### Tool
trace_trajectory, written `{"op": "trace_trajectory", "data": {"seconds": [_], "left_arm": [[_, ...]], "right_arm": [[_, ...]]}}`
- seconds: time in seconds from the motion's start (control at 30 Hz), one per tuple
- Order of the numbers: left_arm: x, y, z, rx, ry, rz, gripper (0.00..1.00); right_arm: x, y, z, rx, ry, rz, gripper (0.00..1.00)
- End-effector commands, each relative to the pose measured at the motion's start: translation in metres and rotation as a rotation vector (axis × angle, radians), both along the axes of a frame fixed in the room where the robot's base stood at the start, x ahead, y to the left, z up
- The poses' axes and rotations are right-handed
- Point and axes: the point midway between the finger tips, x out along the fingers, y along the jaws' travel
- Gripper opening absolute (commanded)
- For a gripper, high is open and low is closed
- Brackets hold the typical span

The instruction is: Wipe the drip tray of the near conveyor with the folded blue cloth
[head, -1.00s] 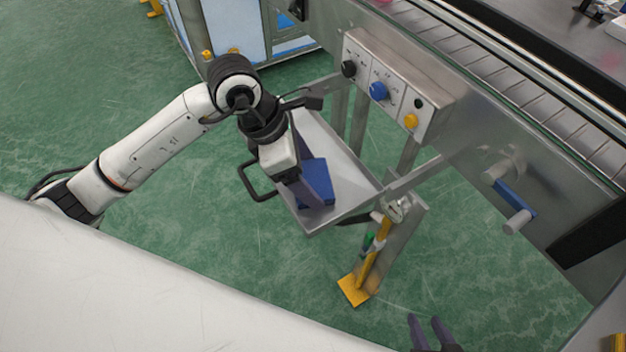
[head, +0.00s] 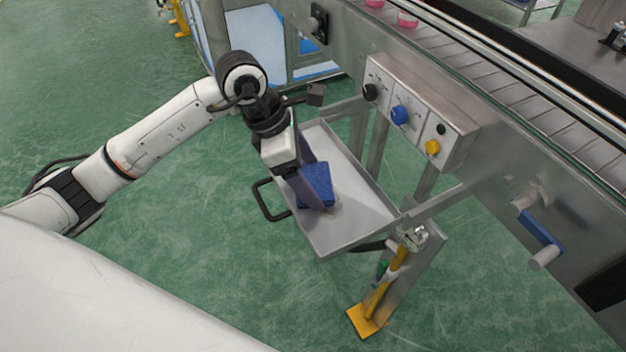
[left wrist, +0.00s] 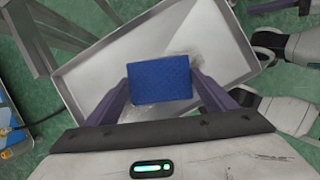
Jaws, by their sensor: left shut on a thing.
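The drip tray (head: 368,208) is a shallow grey metal tray with raised rims, hung low beside the near conveyor. The folded blue cloth (head: 318,178) lies against the tray floor, towards the side with the black handle. My left gripper (head: 316,198) reaches down into the tray and is shut on the cloth. In the left wrist view the cloth (left wrist: 160,78) sits between the two fingers, with bare tray floor (left wrist: 105,70) around it. Faint greyish smears show on the tray floor near the cloth.
A black loop handle (head: 268,203) sticks out from the tray's left side. A control box with knobs (head: 415,115) and the conveyor frame stand above and right of the tray. A yellow-footed leg (head: 375,300) stands below. Green floor is open to the left.

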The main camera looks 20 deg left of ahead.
Motion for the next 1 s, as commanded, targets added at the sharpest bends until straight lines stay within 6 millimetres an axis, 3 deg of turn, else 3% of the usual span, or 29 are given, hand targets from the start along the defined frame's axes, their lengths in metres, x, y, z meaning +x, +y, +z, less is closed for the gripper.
{"op": "trace_trajectory", "data": {"seconds": [0.7, 1.0], "left_arm": [[0.033, 0.044, -0.002, 0.006, 0.003, 0.004, 0.59], [0.040, 0.052, 0.000, 0.004, 0.002, 0.002, 0.59]], "right_arm": [[0.003, 0.000, -0.015, 0.001, -0.009, -0.001, 0.31], [0.001, -0.001, -0.020, 0.000, -0.003, -0.002, 0.31]]}}
